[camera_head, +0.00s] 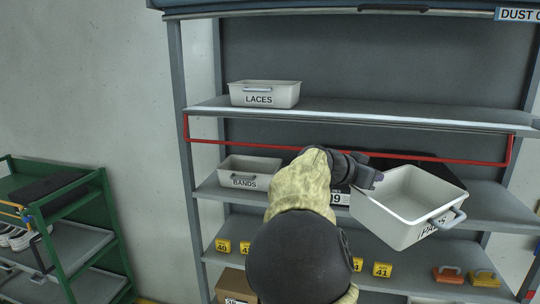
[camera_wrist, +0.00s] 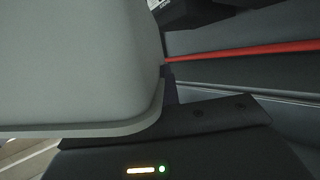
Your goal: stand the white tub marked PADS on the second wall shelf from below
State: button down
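The white tub marked PADS (camera_head: 385,221) is in the air in front of the wall rack, at the right in the head view. It is tilted, its open top shows empty, and a grey handle is on its near right side. My gripper (camera_head: 371,179) is at the tub's left rim and appears shut on it. In the wrist view the tub wall (camera_wrist: 75,65) fills the left; the fingertips are hidden. The middle visible shelf (camera_head: 495,204) is behind the tub. A lower shelf (camera_head: 395,284) shows beneath; the rack's bottom is out of view.
A BANDS tub (camera_head: 249,165) stands left on the middle shelf, a dark box (camera_head: 437,176) behind the PADS tub. A LACES tub (camera_head: 264,94) is on the shelf above. A red bar (camera_head: 240,144) crosses below that shelf. A green rack (camera_head: 75,240) stands left.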

jog(key=w+a+f+n+t+y+b, duration=0.1)
jog(key=w+a+f, duration=0.15)
jog(key=f, duration=0.45)
jog(key=w+a+f+n+t+y, duration=0.1)
jog(key=w+a+f+n, duration=0.15)
jog(key=f, duration=0.35)
jog(key=w+a+f+t+y+b, duration=0.1)
jog(key=w+a+f+t, duration=0.15)
jog(key=f, duration=0.45)
jog(key=s+a+f+n+t+y+b, duration=0.15)
jog(key=a+f, duration=0.25)
jog(key=f, duration=0.8)
jog(key=a+f+n+y+b, duration=0.2)
jog(key=a+f, duration=0.1)
jog(key=f, duration=0.9)
jog(key=s+d+f+n+t+y+b, duration=0.1)
jog(key=s+f+n+y+b, duration=0.1)
jog(key=s+f, duration=0.6)
jog(key=s+d+f+n+y+b, duration=0.15)
jog(key=s+f, duration=0.25)
jog(key=f, duration=0.8)
jog(key=s+d+f+n+y+b, duration=0.1)
jog(key=s+f+y+b, duration=0.1)
jog(key=s, duration=0.5)
jog(key=shift+s+d+n, duration=0.2)
jog(key=shift+s+n, duration=0.15)
jog(key=shift+s, duration=0.05)
